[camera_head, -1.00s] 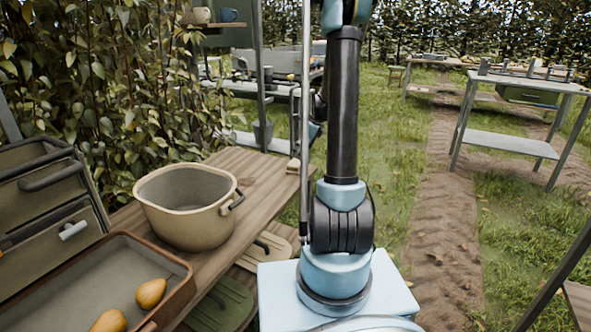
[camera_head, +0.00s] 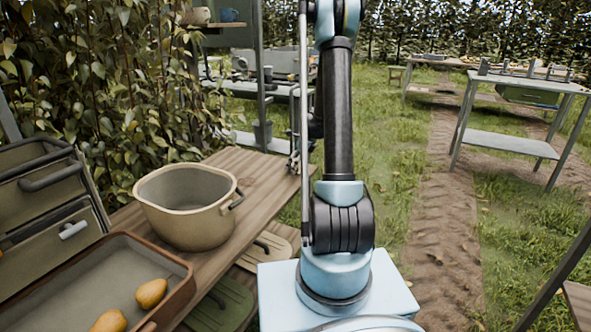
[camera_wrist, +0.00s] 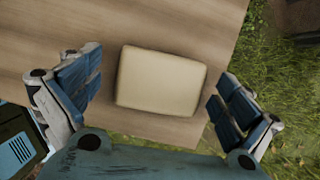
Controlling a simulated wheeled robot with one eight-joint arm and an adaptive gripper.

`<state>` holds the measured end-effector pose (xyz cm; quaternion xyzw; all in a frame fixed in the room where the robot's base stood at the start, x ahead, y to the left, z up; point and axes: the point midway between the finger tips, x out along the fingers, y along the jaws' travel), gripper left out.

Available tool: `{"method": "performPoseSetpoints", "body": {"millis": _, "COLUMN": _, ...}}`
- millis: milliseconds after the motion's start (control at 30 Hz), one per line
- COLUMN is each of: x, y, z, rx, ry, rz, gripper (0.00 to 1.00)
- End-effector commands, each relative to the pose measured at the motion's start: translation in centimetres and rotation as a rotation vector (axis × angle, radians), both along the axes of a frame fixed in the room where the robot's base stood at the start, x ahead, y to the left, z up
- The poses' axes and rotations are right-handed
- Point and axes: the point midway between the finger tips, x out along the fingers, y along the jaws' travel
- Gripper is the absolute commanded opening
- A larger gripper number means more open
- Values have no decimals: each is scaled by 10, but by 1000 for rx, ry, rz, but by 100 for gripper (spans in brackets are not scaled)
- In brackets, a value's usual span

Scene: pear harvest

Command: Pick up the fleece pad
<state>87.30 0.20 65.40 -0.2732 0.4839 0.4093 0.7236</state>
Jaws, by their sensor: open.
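The fleece pad is a cream, rounded rectangular block (camera_wrist: 160,81) lying flat on the wooden table, near its edge, in the wrist view. My gripper (camera_wrist: 160,92) is open above it, with one blue-padded finger to the left and one to the right of the pad. Both fingers look apart from it, and the right one is out past the table edge. In the head view my gripper (camera_head: 295,162) is small at the far right end of the table, and I cannot make out the pad there.
A beige pot (camera_head: 187,207) stands on the wooden table (camera_head: 262,181). A brown tray (camera_head: 93,285) with pears (camera_head: 150,293) is at the near left, beside a grey drawer case (camera_head: 45,200). Leafy hedge rises behind the table. Grass lies beyond the table edge.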

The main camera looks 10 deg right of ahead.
Motion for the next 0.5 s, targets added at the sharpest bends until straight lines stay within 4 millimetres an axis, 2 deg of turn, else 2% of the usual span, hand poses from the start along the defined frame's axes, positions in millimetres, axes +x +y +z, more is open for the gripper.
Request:
{"method": "performPoseSetpoints", "body": {"millis": 167, "x": 0, "y": 0, "z": 0, "rx": 0, "ry": 0, "rz": 0, "gripper": 98}}
{"method": "performPoseSetpoints", "body": {"millis": 267, "x": 0, "y": 0, "z": 0, "rx": 0, "ry": 0, "rz": 0, "gripper": 80}}
{"method": "performPoseSetpoints", "body": {"millis": 400, "x": 0, "y": 0, "z": 0, "rx": 0, "ry": 0, "rz": 0, "gripper": 50}}
{"method": "performPoseSetpoints", "body": {"millis": 500, "x": 0, "y": 0, "z": 0, "rx": 0, "ry": 0, "rz": 0, "gripper": 50}}
